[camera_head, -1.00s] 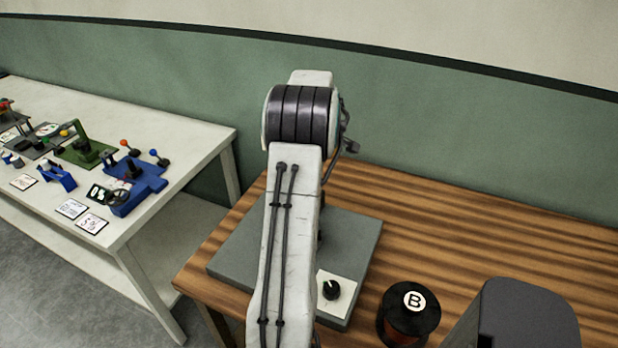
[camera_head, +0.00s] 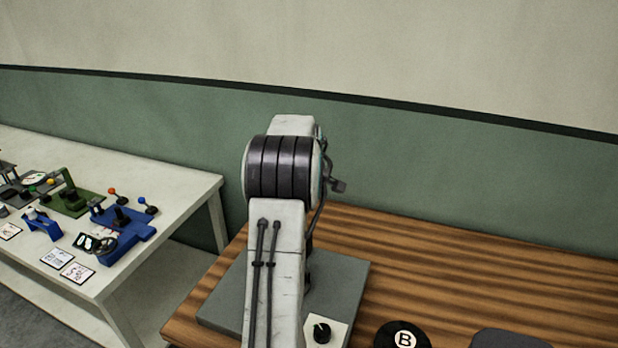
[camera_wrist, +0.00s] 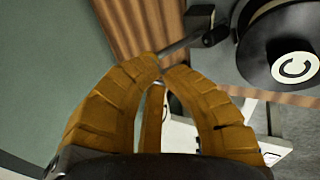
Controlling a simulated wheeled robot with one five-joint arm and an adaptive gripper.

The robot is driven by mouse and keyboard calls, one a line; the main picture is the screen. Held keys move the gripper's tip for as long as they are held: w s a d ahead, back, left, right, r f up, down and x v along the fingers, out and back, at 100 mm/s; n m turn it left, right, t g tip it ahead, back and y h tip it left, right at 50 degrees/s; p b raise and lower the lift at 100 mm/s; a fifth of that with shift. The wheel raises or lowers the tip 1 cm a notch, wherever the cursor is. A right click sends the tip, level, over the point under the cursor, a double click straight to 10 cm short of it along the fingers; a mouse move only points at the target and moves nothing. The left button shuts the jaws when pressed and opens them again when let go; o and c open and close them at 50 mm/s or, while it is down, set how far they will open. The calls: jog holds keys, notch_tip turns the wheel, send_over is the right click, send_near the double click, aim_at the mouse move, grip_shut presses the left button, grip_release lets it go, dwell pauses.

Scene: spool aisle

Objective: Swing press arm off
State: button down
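My gripper (camera_wrist: 163,72) shows in the wrist view with its orange-brown fingers curved inward and their tips almost together. A thin metal bar with a dark end piece (camera_wrist: 208,37), which looks like the press arm, runs from just beyond the fingertips towards the right. A small pale piece shows between the fingers. I cannot tell whether the fingers touch the bar. A black spool marked C (camera_wrist: 268,60) is right of the bar. In the head view my own arm hides the gripper and the bar.
In the head view, a grey base plate (camera_head: 225,300) with a black knob (camera_head: 322,331) lies on the striped wooden table (camera_head: 440,270). A spool marked B (camera_head: 385,338) and a dark object (camera_head: 508,340) are to the right. A white table (camera_head: 165,185) with several coloured devices stands left.

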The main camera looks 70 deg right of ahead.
jog(key=d+b+v, duration=0.1)
jog(key=d+v, duration=0.1)
jog(key=v, duration=0.6)
jog(key=shift+r+b, duration=0.3)
jog(key=shift+r, duration=0.25)
jog(key=shift+a, duration=0.15)
